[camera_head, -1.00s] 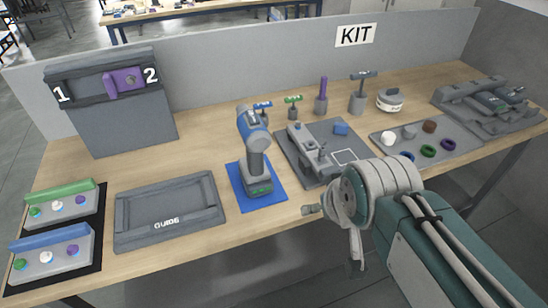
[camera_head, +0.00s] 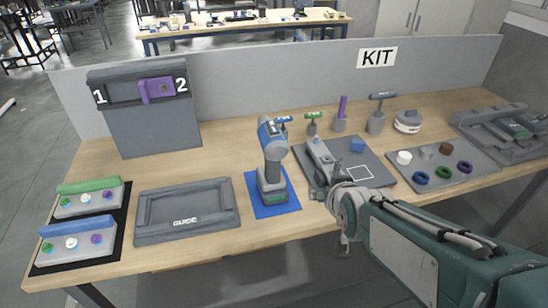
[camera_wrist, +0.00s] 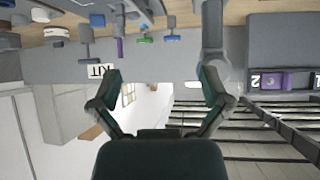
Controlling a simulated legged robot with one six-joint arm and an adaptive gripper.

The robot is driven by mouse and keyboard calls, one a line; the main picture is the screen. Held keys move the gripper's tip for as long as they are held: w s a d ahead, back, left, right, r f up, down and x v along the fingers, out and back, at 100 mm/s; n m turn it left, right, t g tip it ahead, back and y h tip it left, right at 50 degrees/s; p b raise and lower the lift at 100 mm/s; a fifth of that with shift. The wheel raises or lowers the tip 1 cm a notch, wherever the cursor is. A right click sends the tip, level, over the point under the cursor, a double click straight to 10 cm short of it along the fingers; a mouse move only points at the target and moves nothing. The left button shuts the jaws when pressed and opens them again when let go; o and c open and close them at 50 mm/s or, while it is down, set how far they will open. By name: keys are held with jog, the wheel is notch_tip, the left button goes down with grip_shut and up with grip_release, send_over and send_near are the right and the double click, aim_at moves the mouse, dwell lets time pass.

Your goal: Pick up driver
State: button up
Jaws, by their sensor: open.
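The driver (camera_head: 272,155) is a grey and blue power tool standing upright on a blue mat (camera_head: 290,205), near the table's front middle. What appears to be the driver (camera_wrist: 213,40) also shows upside down in the wrist view, beyond the right finger. My gripper (camera_wrist: 160,85) is open, with its two dark fingers spread and nothing between them. In the head view my arm's end is right of the driver, in front of a grey tray; the fingers cannot be made out there. The driver is apart from my gripper.
A GUIDE tray (camera_head: 187,212) lies left of the driver. The grey tray (camera_head: 378,178) with a fixture is close on its right. T-handled tools (camera_head: 312,122) stand behind. A grey partition (camera_head: 280,75) with a KIT sign borders the back.

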jog(key=w+a+f+n+t+y, duration=0.1)
jog(key=w+a+f+t+y, duration=0.2)
jog(key=w, duration=0.4)
jog(key=n+t+y, duration=0.1)
jog(key=t, duration=0.3)
send_near(277, 172)
jog(key=w, duration=0.3)
jog(key=x, duration=0.2)
jog(key=a+x, duration=0.1)
jog(key=x, duration=0.7)
jog(key=shift+w+a+r, duration=0.1)
jog(key=shift+a, duration=0.25)
grip_shut()
jog(key=shift+r, duration=0.15)
